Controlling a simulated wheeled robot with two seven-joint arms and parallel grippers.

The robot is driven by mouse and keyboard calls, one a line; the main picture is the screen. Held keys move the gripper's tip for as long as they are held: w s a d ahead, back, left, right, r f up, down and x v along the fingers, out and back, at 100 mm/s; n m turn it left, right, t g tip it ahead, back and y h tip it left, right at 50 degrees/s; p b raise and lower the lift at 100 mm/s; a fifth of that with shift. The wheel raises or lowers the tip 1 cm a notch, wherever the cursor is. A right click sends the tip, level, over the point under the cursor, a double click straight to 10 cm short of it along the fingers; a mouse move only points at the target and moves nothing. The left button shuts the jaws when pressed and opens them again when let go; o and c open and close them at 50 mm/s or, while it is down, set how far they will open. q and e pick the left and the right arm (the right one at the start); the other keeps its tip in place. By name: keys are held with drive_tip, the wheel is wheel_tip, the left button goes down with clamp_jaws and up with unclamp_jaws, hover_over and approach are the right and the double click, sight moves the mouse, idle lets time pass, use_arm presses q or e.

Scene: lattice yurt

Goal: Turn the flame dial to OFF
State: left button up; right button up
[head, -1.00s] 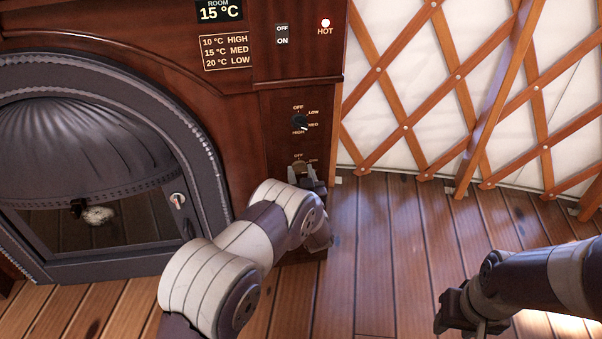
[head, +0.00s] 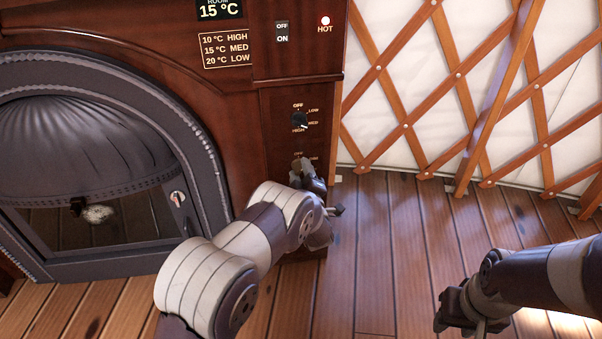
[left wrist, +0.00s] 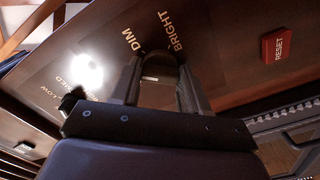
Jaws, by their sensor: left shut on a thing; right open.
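The flame dial (left wrist: 160,72) is the lower dial on the wooden control panel, with OFF and DIM lettering above it in the head view. DIM and BRIGHT show beside it in the left wrist view. My left gripper (head: 307,177) is shut on it, its fingers also showing in the left wrist view (left wrist: 160,85) on both sides of the knob. The dial's pointer is hidden, so I cannot tell its setting. My right gripper (head: 462,318) is open and empty, low over the floor at the right.
Above is another dial (head: 299,120) marked OFF, LOW, MED, HIGH. An OFF/ON switch (head: 282,32) and a lit HOT lamp (head: 325,20) sit higher. A red RESET button (left wrist: 279,43) is near my left gripper. The arched stove door (head: 90,150) is at left; floor at right is clear.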

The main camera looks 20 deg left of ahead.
use_arm(q)
drive_tip(key=n, duration=0.3)
drive_tip(key=shift+f, duration=0.15)
drive_tip(key=shift+n+b, duration=0.6)
drive_tip(key=shift+n, duration=1.5)
drive_tip(key=o, duration=1)
